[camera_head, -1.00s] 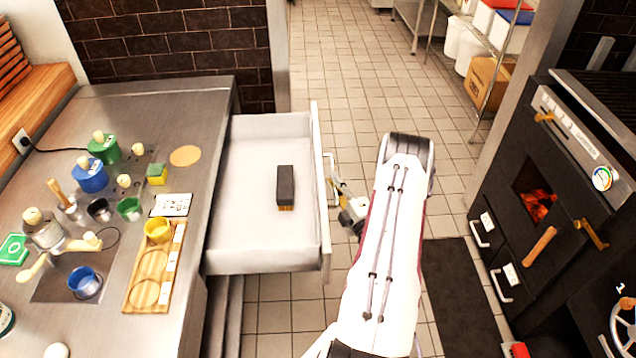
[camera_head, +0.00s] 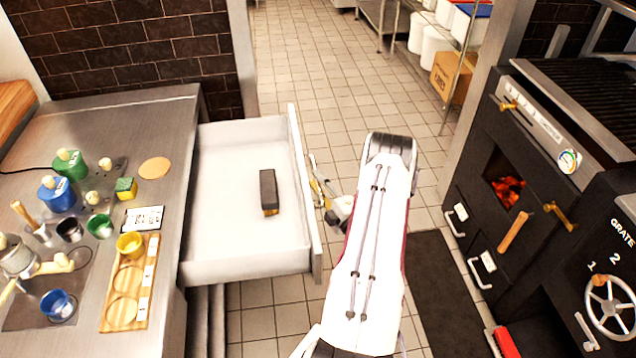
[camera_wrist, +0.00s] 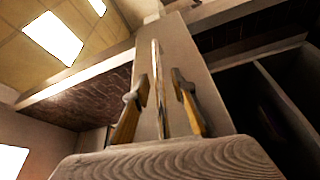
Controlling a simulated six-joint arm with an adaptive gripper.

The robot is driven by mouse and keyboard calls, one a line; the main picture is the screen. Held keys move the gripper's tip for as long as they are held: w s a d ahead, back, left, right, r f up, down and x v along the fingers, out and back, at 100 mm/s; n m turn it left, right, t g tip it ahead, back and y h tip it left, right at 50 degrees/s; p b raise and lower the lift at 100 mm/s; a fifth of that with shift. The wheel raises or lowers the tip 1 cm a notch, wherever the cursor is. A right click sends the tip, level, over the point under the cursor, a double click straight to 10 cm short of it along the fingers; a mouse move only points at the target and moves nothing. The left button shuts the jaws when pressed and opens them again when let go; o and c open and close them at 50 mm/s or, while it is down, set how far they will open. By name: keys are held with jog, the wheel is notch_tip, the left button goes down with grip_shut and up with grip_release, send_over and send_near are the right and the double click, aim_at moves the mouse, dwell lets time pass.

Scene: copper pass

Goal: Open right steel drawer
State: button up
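The steel drawer (camera_head: 235,225) stands pulled far out from the right side of the counter, its white inside exposed. A dark block-like brush (camera_head: 268,190) lies in it. The drawer's bar handle (camera_head: 313,172) is on its front, at the right. My gripper (camera_head: 326,195) is at this handle, partly hidden by my arm. In the wrist view my two fingers (camera_wrist: 158,100) stand apart on either side of the upright handle bar (camera_wrist: 156,75), with a visible gap. The gripper looks open around the bar; contact is unclear.
The steel counter (camera_head: 150,105) at left carries cups, small canisters and a wooden tray (camera_head: 128,295). A black oven (camera_head: 515,170) with a fire stands at right. A dark mat (camera_head: 435,290) lies before it. Tiled floor is clear beyond the drawer.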

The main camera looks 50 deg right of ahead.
jog(key=shift+s, duration=0.1)
jog(key=r+v, duration=0.1)
jog(key=v, duration=1)
jog(key=shift+s+a+f, duration=0.2)
jog(key=shift+s+f, duration=0.15)
jog(key=shift+f, duration=0.15)
jog(key=shift+r, duration=0.1)
dwell(0.4)
